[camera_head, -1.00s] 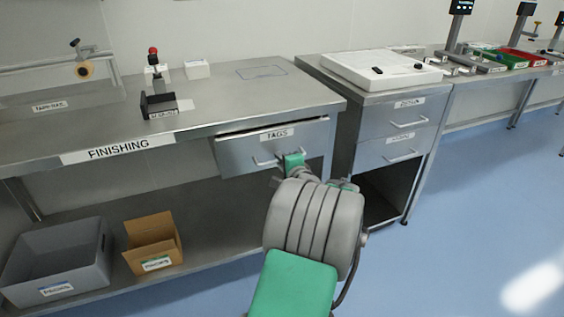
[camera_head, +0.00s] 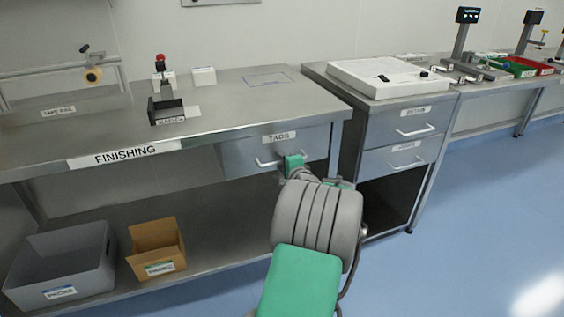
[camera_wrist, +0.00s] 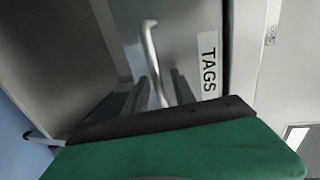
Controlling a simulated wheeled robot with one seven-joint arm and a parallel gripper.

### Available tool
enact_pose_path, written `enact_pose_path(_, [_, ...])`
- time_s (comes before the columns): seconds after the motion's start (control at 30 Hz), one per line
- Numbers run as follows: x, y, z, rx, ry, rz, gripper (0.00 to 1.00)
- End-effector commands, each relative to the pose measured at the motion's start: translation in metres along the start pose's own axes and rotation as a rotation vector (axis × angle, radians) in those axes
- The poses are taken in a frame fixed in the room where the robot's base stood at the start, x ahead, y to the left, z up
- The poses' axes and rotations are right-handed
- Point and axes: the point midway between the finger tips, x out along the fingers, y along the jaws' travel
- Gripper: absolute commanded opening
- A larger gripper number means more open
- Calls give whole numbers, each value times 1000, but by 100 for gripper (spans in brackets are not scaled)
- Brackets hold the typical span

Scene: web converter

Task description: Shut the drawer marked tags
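The tags drawer (camera_head: 240,156) is a grey metal drawer with a TAGS label (camera_head: 279,137), under the right end of the finishing bench. Its front sits close under the bench top, with no clear opening in the head view; the wrist view shows a narrow dark seam beside the label (camera_wrist: 208,62). My gripper (camera_wrist: 158,85) is at the drawer front. Its two dark fingers are apart, with the bar handle (camera_wrist: 149,42) running between them. I cannot tell whether either finger touches the handle. My arm hides the drawer's lower right part in the head view.
The finishing bench (camera_head: 230,98) carries a dark marked holder (camera_head: 167,111) and a small white box (camera_head: 203,76). A grey bin (camera_head: 62,265) and a brown carton (camera_head: 156,247) stand on its lower shelf. A two-drawer cabinet (camera_head: 403,143) stands right of the tags drawer. The blue floor at right is clear.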

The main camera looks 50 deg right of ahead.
Motion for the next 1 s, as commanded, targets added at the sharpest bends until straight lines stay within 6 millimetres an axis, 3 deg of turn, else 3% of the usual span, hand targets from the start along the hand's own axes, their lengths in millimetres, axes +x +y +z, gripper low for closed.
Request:
enact_pose_path(0.13, [-13, -1, -1, 0, 3, 1, 31])
enact_pose_path(0.4, [-66, -2, -1, 1, 3, 0, 31])
enact_pose_path(0.5, [-76, 0, -1, 1, 2, 1, 31])
enact_pose_path(0.9, [-78, -1, 1, -2, -2, 1, 31])
enact_pose_path(1.0, [-75, -12, 22, -51, -39, 29, 31])
